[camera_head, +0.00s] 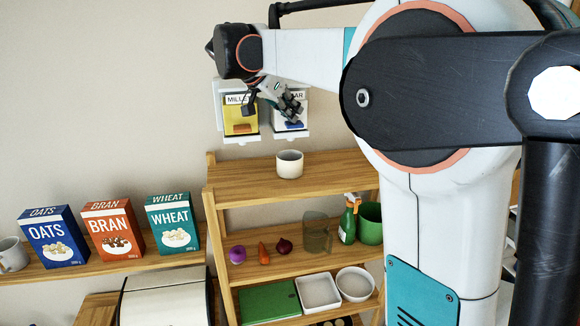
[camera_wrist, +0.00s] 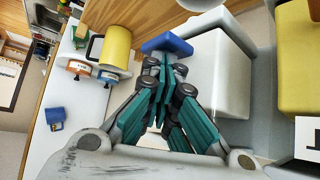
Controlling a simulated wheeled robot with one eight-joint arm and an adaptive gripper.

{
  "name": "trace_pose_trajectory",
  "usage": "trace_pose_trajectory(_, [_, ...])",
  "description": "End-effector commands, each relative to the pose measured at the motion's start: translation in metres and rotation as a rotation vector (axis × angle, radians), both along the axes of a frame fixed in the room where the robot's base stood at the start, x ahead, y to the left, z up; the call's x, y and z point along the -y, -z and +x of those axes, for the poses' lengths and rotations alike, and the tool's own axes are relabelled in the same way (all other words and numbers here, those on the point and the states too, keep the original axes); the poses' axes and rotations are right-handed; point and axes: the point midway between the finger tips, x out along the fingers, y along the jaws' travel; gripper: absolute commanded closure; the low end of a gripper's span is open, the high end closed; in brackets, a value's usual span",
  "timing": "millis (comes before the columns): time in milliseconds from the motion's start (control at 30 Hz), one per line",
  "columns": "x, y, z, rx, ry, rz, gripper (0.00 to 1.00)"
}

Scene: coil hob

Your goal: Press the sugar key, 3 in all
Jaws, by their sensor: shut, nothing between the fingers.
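The sugar dispenser, its label partly hidden so that only "AR" reads, hangs on the wall with a white body (camera_head: 304,103). Its blue key (camera_head: 292,127) is low on its front. My gripper (camera_head: 294,116) is in front of this dispenser and covers part of it. In the wrist view my gripper (camera_wrist: 165,62) is shut and empty, its fingertips right at the blue key (camera_wrist: 168,43). I cannot tell whether they touch it. The white dispenser body (camera_wrist: 228,75) is beside the fingers. A white cup (camera_head: 289,165) stands on the top shelf below.
The yellow millet dispenser (camera_head: 240,115) hangs just left of the sugar one. Below is a wooden shelf unit (camera_head: 235,175) with vegetables, a spray bottle (camera_head: 349,220) and bowls. Cereal boxes (camera_head: 110,230) stand at the left. The wall left of the dispensers is clear.

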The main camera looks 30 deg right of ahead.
Motion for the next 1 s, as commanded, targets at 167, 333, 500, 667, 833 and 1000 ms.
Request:
trace_pose_trajectory(167, [0.0, 0.008, 0.0, 0.0, 0.0, 0.0, 1.0])
trace_pose_trajectory(333, [0.0, 0.014, 0.0, 0.0, 0.0, 0.0, 1.0])
trace_pose_trajectory(500, [0.0, 0.013, 0.0, 0.0, 0.0, 0.001, 1.0])
trace_pose_trajectory(667, [0.0, 0.009, 0.0, 0.0, 0.0, 0.001, 1.0])
trace_pose_trajectory(833, [0.0, -0.001, 0.0, 0.0, 0.0, 0.001, 1.0])
trace_pose_trajectory(1000, [0.0, -0.007, 0.0, 0.0, 0.0, 0.001, 1.0])
